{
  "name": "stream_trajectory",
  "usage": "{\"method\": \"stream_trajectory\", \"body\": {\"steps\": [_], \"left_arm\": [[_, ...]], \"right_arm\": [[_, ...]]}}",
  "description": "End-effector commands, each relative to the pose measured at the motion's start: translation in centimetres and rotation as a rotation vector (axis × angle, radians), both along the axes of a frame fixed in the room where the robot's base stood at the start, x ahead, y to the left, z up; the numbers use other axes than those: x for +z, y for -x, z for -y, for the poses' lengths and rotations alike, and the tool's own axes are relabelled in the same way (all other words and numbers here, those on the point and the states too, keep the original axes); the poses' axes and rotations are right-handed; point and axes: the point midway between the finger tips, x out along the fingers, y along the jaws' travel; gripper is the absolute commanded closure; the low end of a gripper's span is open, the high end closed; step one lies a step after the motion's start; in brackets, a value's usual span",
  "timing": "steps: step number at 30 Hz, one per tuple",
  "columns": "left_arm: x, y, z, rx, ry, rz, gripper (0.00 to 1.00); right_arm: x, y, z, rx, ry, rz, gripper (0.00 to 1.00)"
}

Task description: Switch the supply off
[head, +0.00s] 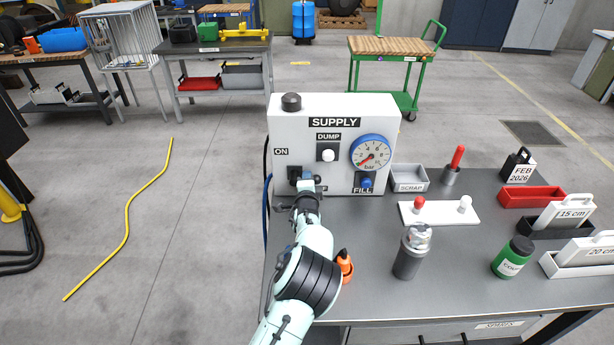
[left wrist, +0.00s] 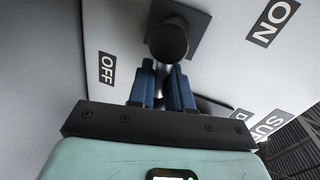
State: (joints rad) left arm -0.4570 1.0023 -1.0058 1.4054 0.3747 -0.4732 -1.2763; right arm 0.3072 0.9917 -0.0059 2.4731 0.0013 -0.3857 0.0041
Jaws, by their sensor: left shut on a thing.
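The white supply box (head: 340,112) stands at the back of the grey table, with an ON label (head: 281,152) above an OFF label on its front left. The OFF label is partly hidden by my left gripper (head: 303,182) in the head view. In the left wrist view, a black switch with a round knob (left wrist: 168,40) sits on a dark plate beside the OFF label (left wrist: 106,68). The blue fingers of my left gripper (left wrist: 164,88) are shut on the switch, close to its knob. My right gripper is out of view.
A gauge (head: 372,152), the white DUMP knob (head: 328,155) and the blue FILL knob (head: 366,182) are right of my gripper. A scrap tray (head: 410,178), a grey cylinder (head: 410,255) and a green bottle (head: 512,257) stand on the table's right part.

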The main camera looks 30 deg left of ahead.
Motion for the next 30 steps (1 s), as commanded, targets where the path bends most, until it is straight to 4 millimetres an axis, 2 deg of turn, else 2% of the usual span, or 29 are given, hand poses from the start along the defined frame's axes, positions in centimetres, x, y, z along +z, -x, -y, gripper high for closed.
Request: {"method": "stream_trajectory", "body": {"steps": [9,24,25,26,30], "left_arm": [[-0.34,-0.04,0.0,0.0,-0.096,-0.044,1.0],[-0.5,0.03,-0.1,0.0,-0.112,-0.054,1.0],[-0.5,0.03,-0.1,0.0,-0.112,-0.054,0.74],[-0.51,0.03,-0.09,0.0,-0.112,-0.054,0.65],[-0.51,0.03,-0.08,0.0,-0.11,-0.053,0.63]], "right_arm": [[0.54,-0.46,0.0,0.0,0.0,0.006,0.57],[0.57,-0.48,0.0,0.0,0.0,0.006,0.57],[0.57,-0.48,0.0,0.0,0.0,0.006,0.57],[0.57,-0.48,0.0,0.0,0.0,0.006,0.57],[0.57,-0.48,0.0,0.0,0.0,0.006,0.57]]}}
